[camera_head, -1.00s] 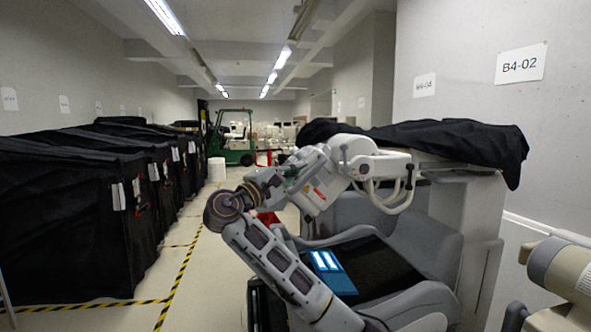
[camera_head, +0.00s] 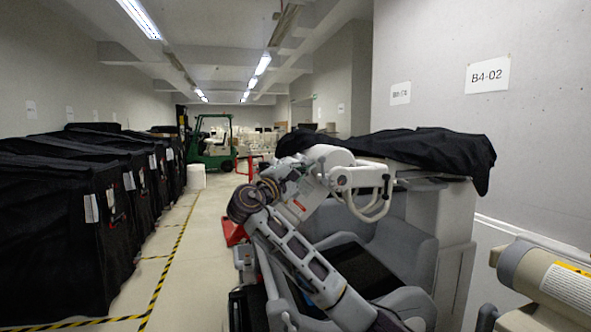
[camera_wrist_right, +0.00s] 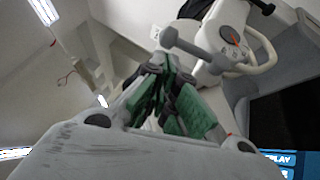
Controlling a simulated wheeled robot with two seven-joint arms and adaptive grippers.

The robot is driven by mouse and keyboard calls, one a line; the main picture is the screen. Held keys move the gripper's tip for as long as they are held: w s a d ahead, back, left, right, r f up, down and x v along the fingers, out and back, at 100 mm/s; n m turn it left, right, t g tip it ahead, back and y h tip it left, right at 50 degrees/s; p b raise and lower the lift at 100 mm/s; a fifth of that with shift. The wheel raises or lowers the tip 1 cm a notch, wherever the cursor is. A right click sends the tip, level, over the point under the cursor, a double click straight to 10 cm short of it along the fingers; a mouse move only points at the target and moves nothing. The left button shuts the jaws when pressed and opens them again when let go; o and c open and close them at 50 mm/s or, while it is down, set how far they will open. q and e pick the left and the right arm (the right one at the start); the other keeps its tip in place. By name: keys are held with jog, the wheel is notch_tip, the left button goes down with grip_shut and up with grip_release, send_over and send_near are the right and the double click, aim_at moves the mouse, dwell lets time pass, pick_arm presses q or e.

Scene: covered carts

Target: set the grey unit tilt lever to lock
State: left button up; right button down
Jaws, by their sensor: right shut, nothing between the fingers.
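The grey unit (camera_head: 405,245) stands right of centre in the head view, with a black cover over its top and a white head (camera_head: 355,177) with looped handles. In the right wrist view, a grey bar with a round knob, apparently the tilt lever (camera_wrist_right: 197,50), sticks out from the white head beside a round dial (camera_wrist_right: 231,35) with a red mark. My right gripper (camera_wrist_right: 160,88), with green finger pads, is shut and empty just below the bar. I cannot tell if they touch. In the head view my right gripper (camera_head: 288,174) is beside the white head, partly hidden. My left gripper is out of view.
Black-covered carts (camera_head: 60,220) line the left side. A green forklift (camera_head: 212,145) stands far back. A beige cylindrical part (camera_head: 545,275) is at lower right.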

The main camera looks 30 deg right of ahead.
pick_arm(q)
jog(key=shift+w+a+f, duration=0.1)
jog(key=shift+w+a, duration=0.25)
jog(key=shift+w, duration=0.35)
pick_arm(e)
jog(key=shift+s+d+r, duration=0.2)
jog(key=shift+d+r, duration=0.15)
jog(key=shift+d, duration=0.1)
jog(key=shift+s+d+r, duration=0.15)
jog(key=shift+d+r, duration=0.2)
jog(key=shift+d, duration=0.1)
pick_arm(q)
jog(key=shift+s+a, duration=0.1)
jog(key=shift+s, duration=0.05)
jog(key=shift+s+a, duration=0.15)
